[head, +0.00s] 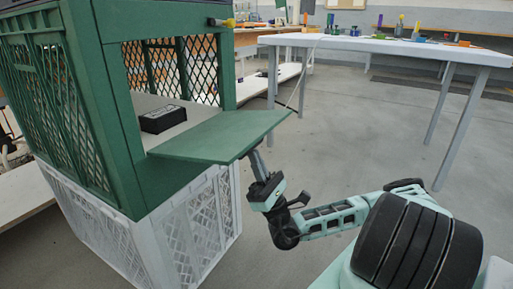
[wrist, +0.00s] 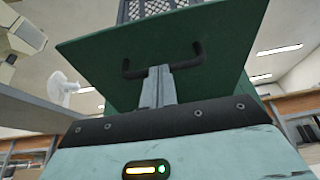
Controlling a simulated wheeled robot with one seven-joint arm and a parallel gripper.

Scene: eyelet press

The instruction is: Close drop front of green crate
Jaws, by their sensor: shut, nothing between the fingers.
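The green crate (head: 115,110) stands on a white crate at the left of the head view. Its drop front (head: 222,138) is down and sticks out roughly level toward the right. In the wrist view I see the underside of the drop front (wrist: 170,50) from below, with a dark handle (wrist: 162,62) on it. My gripper (head: 255,158) is under the outer edge of the drop front in the head view. In the wrist view my gripper (wrist: 158,72) is shut and empty, its tips close to the handle. I cannot tell whether they touch the panel.
A black box (head: 163,119) lies inside the green crate. The white crate (head: 190,235) is below it. A long table (head: 385,45) with small coloured items stands at the back right. The floor between table and crates is clear.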

